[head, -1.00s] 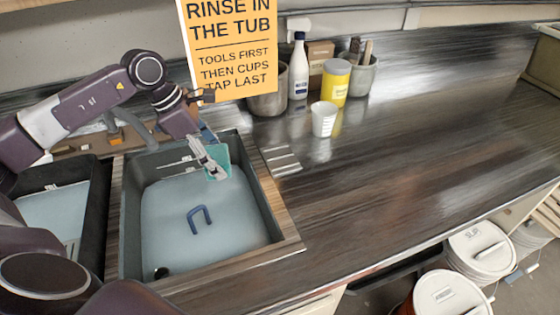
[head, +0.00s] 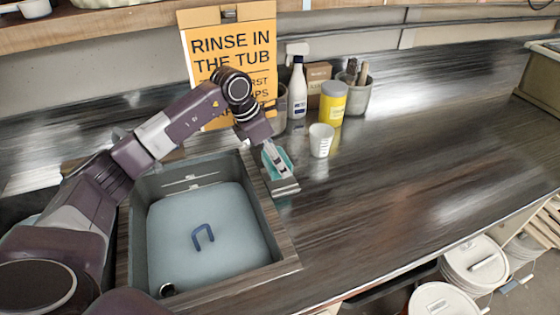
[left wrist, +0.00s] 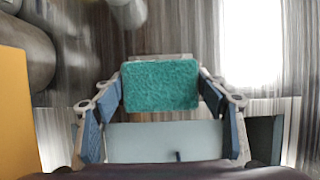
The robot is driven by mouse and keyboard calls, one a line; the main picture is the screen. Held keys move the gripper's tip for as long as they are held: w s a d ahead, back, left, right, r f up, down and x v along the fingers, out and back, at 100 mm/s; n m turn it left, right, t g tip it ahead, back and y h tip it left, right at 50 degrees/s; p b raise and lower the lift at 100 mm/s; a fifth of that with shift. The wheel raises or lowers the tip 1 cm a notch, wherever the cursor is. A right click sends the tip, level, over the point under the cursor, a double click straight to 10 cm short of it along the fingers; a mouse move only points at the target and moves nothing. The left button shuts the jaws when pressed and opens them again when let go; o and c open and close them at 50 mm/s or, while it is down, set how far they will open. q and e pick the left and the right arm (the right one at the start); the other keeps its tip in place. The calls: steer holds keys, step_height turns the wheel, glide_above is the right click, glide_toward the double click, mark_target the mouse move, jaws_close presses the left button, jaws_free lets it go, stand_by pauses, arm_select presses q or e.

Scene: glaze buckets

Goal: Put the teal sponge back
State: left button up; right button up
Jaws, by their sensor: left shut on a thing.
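The teal sponge (head: 284,158) is held in my left gripper (head: 278,163), at the right edge of the tub. The left wrist view shows the sponge (left wrist: 160,85) as a textured teal block squeezed between the two fingers. A small pale grey ridged dish (head: 286,188) shows on the counter just below the sponge in the head view, partly hidden by it. I cannot tell whether the sponge touches the dish. My right gripper is not in view.
The tub (head: 283,235) holds water, with a blue handle (head: 203,237) showing in it. A white cup (head: 321,140), yellow canister (head: 333,103), white bottle (head: 298,90) and tool crock (head: 360,95) stand behind. The orange sign (head: 225,42) is behind my arm. The counter to the right is clear.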

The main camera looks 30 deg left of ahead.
arm_select(q)
steer(key=shift+w+d, duration=0.3)
steer(key=shift+f, duration=0.15)
step_height(320, 180, down, 3)
steer(key=shift+s+r+p, duration=0.1)
steer(key=shift+p, duration=0.85)
steer(key=shift+f, duration=0.4)
steer(key=o, duration=1)
steer(key=shift+o, duration=0.2)
